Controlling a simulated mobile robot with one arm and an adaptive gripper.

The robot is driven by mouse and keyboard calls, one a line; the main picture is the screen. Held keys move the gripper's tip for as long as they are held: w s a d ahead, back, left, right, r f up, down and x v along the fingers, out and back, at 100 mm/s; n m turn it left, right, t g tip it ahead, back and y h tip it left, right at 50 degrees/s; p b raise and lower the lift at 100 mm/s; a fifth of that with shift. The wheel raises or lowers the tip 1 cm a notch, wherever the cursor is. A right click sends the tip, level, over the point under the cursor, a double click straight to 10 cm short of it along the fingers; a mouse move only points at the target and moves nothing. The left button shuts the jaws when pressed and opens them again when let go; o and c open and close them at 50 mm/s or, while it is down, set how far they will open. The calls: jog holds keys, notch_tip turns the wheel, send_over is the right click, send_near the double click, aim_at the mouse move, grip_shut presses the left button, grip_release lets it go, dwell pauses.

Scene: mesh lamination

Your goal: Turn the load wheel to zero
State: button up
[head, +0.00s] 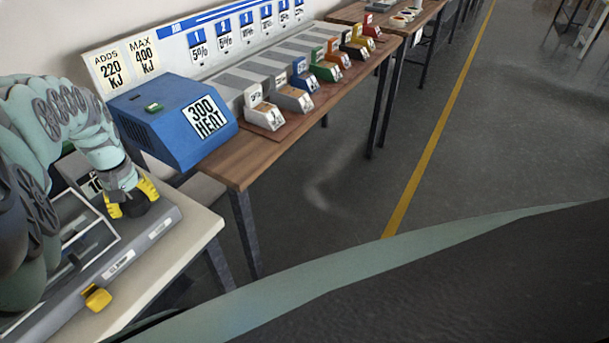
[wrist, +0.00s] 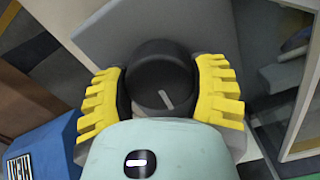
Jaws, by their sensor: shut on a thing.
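The load wheel is a round black knob with a pale pointer line. In the wrist view the load wheel (wrist: 160,72) sits between the yellow ribbed fingers of my gripper (wrist: 162,92), one finger on each side and closed against it. In the head view my gripper (head: 132,202) reaches down onto the grey machine (head: 150,245) at the lower left, with the dark wheel (head: 138,207) partly showing between its fingers. The pointer line slants in the wrist view. I cannot make out any scale or zero mark around the wheel.
A yellow knob (head: 97,298) is on the machine's front edge. The blue box labelled 300 HEAT (head: 180,125) stands behind on a wooden table (head: 238,172). Several coloured blocks line that table.

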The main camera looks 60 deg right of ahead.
aim_at(133, 198)
jog(key=shift+d+n, duration=0.1)
jog(key=shift+n, duration=0.5)
jog(key=o, duration=1.2)
jog(key=shift+r, duration=0.1)
jog(key=shift+r, duration=3.65)
